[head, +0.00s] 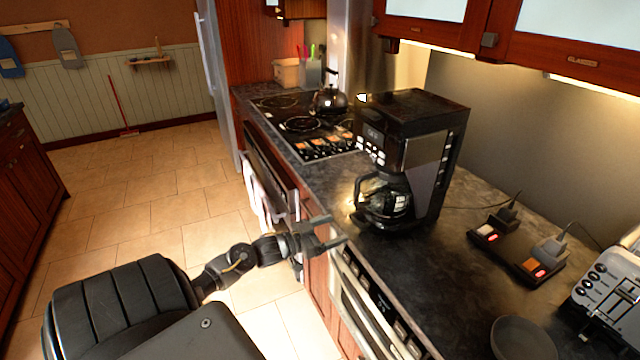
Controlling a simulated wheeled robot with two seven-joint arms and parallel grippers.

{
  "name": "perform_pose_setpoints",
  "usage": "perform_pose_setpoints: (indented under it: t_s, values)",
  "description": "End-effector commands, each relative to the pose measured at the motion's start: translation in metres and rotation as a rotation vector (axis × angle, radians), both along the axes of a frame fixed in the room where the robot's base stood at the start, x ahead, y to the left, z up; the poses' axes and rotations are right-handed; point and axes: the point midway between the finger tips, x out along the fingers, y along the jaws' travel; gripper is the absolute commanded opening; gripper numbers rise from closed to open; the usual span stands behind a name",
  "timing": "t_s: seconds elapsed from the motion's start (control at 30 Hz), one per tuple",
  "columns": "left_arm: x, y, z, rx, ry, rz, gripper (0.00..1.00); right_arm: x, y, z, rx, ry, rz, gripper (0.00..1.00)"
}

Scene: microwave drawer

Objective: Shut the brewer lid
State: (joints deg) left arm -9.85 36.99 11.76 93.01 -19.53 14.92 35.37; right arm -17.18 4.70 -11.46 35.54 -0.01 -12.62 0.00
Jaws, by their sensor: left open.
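The black coffee brewer (432,150) stands upright on the dark counter, right of the picture's middle. Its top lid (415,104) looks down flat on the body, though I cannot tell if it is fully shut. A glass carafe (388,202) sits in the brewer's lower front. My left gripper (336,233) is open and empty, at the counter's front edge, left of and below the carafe. It is apart from the brewer and well below the lid. My right gripper does not show.
A kettle (330,99) stands on the cooktop (285,122) behind the brewer. A power strip (518,249), a toaster (612,290) and a dark bowl (521,338) are on the counter to the right. Wall cabinets (560,45) hang above. The tiled floor (165,195) at left is clear.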

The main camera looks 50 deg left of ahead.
Motion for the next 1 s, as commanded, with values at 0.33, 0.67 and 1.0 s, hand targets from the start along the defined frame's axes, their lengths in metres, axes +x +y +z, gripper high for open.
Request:
perform_pose_setpoints:
  t_s: [0.33,0.67,1.0]
  values:
    - [-0.041,0.012,0.0,0.001,0.001,0.0,0.75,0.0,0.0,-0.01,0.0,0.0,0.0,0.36]
    - [-0.044,0.013,0.001,0.0,0.0,0.0,0.75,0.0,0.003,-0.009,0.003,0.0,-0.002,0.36]
    - [-0.043,0.013,0.0,0.012,-0.003,0.001,0.75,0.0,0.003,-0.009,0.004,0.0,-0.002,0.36]
